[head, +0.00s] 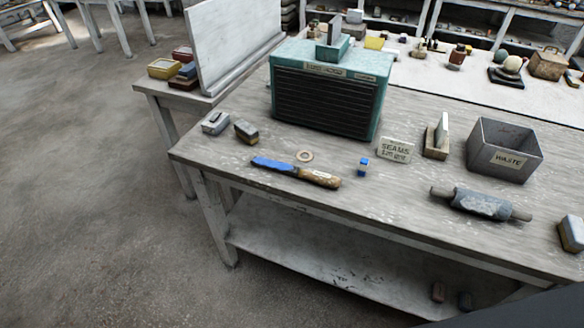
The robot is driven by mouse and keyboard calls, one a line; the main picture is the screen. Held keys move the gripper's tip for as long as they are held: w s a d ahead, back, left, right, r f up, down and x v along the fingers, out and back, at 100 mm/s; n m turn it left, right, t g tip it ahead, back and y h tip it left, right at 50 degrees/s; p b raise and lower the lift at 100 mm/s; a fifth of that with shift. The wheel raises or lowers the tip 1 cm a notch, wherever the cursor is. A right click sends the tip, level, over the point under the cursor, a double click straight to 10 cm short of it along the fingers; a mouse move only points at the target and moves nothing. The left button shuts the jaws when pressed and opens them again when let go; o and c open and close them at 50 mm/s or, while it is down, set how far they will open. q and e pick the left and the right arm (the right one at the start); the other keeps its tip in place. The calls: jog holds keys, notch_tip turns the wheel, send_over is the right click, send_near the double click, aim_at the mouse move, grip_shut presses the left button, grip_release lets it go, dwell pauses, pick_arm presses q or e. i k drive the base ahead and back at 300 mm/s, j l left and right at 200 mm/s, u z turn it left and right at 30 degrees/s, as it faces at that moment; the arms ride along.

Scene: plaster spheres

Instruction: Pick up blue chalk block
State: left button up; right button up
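A small blue block (364,168), which looks like the blue chalk block, stands on the worn grey wooden table (420,215) in the head view. Its top is paler than its lower part. It stands apart from its neighbours, to the right of a blue-bladed tool (273,165) with a brown handle and to the left of a block lettered "SEAMS" (395,150). Neither of my grippers shows in the head view.
A teal slatted cabinet (328,85) stands behind the block. A ring (304,156) lies near the tool. A grey "WASTE" bin (503,150) and a roller (480,204) are to the right. The tabletop in front of the block is clear.

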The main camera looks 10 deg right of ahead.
aim_at(364, 163)
jog(key=i+j, duration=0.25)
jog(key=j, duration=0.15)
jog(key=i+j, duration=0.25)
jog(key=j, duration=0.15)
jog(key=i+j, duration=0.25)
jog(key=j, duration=0.15)
jog(key=i+j, duration=0.25)
jog(key=j, duration=0.15)
jog(key=z, duration=1.2)
